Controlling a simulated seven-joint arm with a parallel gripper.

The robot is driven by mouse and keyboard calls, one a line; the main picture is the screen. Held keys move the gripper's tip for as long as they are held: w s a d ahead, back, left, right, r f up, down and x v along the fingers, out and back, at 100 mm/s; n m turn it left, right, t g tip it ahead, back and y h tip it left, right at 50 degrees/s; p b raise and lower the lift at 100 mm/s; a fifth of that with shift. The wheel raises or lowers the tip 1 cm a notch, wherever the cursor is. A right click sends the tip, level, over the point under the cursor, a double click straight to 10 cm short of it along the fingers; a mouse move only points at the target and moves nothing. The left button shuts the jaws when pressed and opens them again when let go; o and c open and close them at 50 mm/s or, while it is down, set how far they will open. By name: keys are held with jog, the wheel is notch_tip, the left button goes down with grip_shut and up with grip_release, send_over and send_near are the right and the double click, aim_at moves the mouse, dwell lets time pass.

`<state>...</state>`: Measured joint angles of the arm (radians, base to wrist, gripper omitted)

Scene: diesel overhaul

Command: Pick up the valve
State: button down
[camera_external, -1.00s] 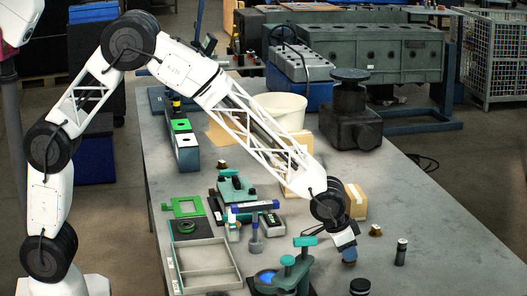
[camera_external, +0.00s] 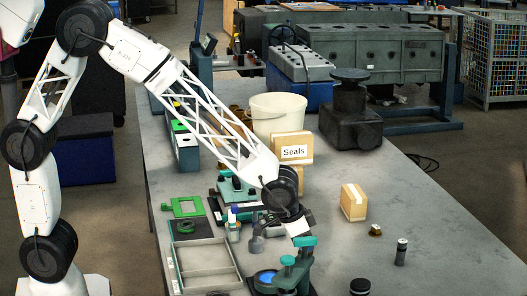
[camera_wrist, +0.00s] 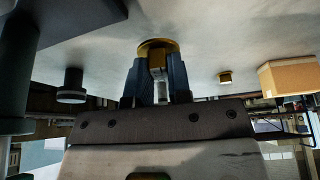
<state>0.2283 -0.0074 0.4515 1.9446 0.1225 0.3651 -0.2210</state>
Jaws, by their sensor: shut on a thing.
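My gripper (camera_wrist: 158,68) is shut, with its blue fingers on either side of a brass-coloured piece with a round flange (camera_wrist: 157,46), which I take to be the valve. A pale, shiny part of it shows between the fingers. In the external view my wrist is beside the teal clamp fixture (camera_external: 289,272), and the fingertips and the held piece are hidden there. Another small brass piece (camera_external: 375,231) stands on the table to the right; it also shows in the wrist view (camera_wrist: 224,78).
A cardboard box (camera_external: 353,202), a dark cylinder with a light top (camera_external: 401,252) and a black round part (camera_external: 360,286) stand to the right. The grey divided tray (camera_external: 206,268) lies left. A "Seals" box (camera_external: 293,148) and white bucket (camera_external: 277,115) stand behind. The table's right side is mostly clear.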

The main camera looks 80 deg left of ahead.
jog(key=shift+s+a+r, duration=0.1)
jog(key=shift+s+a, duration=0.15)
jog(key=shift+s, duration=0.75)
jog(key=shift+s+a+r, duration=0.1)
jog(key=shift+s+a, duration=0.1)
jog(key=shift+s, duration=0.8)
